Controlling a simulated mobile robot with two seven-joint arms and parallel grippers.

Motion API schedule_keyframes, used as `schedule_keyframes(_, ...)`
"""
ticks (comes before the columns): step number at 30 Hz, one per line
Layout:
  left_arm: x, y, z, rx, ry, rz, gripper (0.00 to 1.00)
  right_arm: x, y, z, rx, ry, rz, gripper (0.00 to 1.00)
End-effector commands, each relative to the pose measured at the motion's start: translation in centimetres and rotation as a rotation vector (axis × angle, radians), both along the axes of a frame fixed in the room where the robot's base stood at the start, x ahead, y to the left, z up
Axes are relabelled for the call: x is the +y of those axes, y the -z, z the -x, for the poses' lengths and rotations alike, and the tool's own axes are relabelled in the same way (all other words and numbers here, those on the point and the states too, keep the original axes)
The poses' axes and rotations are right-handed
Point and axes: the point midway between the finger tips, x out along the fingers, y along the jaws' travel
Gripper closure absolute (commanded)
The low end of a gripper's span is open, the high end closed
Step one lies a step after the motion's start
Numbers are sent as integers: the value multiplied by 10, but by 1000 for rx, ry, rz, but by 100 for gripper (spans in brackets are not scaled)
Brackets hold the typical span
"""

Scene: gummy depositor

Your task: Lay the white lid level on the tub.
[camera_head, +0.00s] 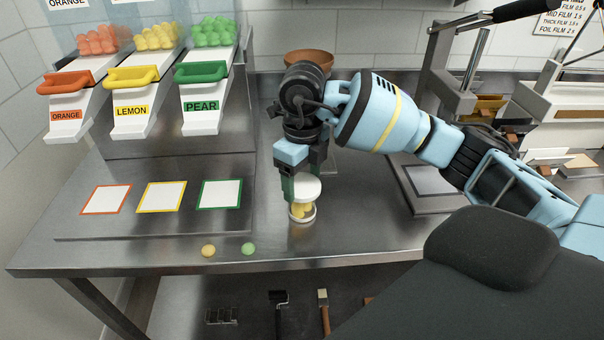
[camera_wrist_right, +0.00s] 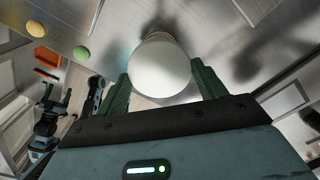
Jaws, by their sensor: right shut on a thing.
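The white lid (camera_head: 307,186) is between the fingers of my right gripper (camera_head: 301,184), above the tub. In the right wrist view the lid (camera_wrist_right: 160,66) is a pale disc between the green fingers of the right gripper (camera_wrist_right: 160,88). The tub (camera_head: 302,214) is small and clear with a pale rim, and holds yellow gummies. It stands on the steel table below the lid. The lid looks slightly tilted and hides part of the tub; I cannot tell whether they touch.
A yellow gummy (camera_head: 208,251) and a green gummy (camera_head: 248,248) lie near the table's front edge. Three colour-framed squares lie left, below the orange, lemon and pear dispensers (camera_head: 205,95). A brown bowl (camera_head: 309,59) stands behind my gripper. A press-like machine (camera_head: 445,110) stands right.

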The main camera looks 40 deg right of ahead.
Motion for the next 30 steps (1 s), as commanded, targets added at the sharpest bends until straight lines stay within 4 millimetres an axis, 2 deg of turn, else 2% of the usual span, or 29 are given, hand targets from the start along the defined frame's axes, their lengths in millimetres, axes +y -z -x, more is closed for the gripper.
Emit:
schedule_keyframes(4,0,1,1,2,0,0,19,0,1,0,0,0,0,53)
schedule_keyframes(5,0,1,1,2,0,0,19,0,1,0,0,0,0,26)
schedule_keyframes(10,0,1,1,3,0,-1,19,0,1,0,0,0,0,5)
schedule_keyframes(20,0,1,0,2,1,-1,19,0,-1,0,-2,0,-1,5)
schedule_keyframes(23,0,1,1,2,1,-1,19,0,-12,-1,-5,1,-1,5)
schedule_keyframes(30,0,0,0,0,1,-1,19,0,-51,-1,-5,0,-1,5)
